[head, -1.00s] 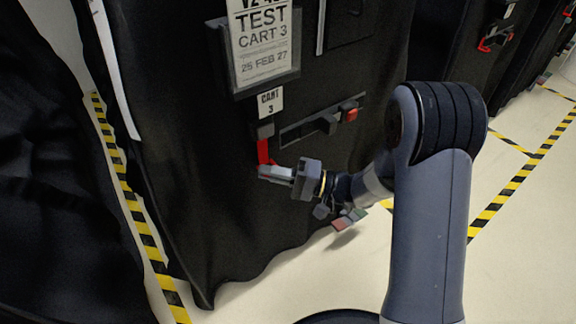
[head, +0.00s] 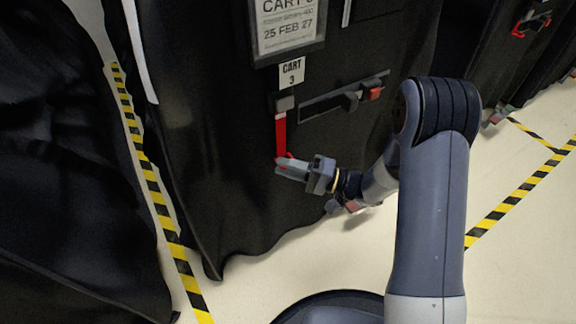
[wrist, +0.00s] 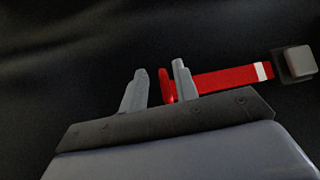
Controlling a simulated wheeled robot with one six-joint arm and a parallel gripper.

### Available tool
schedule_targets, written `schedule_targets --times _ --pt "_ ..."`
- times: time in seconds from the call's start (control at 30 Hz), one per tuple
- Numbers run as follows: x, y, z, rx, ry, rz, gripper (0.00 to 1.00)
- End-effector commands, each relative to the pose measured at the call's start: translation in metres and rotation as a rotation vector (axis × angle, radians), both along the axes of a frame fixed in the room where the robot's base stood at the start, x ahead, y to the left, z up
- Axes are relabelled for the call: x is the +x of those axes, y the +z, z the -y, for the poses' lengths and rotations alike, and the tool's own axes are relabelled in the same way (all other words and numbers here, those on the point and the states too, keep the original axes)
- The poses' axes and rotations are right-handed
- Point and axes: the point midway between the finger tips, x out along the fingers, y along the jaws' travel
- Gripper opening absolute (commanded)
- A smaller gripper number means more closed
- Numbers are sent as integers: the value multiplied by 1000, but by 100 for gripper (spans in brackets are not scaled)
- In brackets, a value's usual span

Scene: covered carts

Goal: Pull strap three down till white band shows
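The red strap (head: 281,138) hangs from a grey buckle (head: 284,103) under the CART 3 label. In the wrist view the strap (wrist: 225,82) runs straight from the buckle (wrist: 299,61), and a white band (wrist: 263,71) shows across it close to the buckle. My gripper (head: 279,165) is at the strap's lower end. In the wrist view my gripper (wrist: 160,80) has its fingers apart, with the strap's red end loop (wrist: 166,86) between them, against the right finger. A gap shows between loop and left finger. Whether that right finger passes through the loop is unclear.
The black cover (head: 215,170) of the cart hangs behind the strap. A slotted bar with a red-ended slider (head: 373,94) is to the right. A framed sign (head: 288,25) is above. Yellow-black tape (head: 150,185) marks the floor at left; pale floor is free at front right.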

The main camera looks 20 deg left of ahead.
Motion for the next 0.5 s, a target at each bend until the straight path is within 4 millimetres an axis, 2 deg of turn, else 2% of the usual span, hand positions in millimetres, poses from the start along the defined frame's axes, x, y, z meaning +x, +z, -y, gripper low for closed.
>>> schedule_targets --times 0.3,0.5 --pt "1 1 3 2 -1 2 31" --pt "4 0 28 2 -6 0 31"
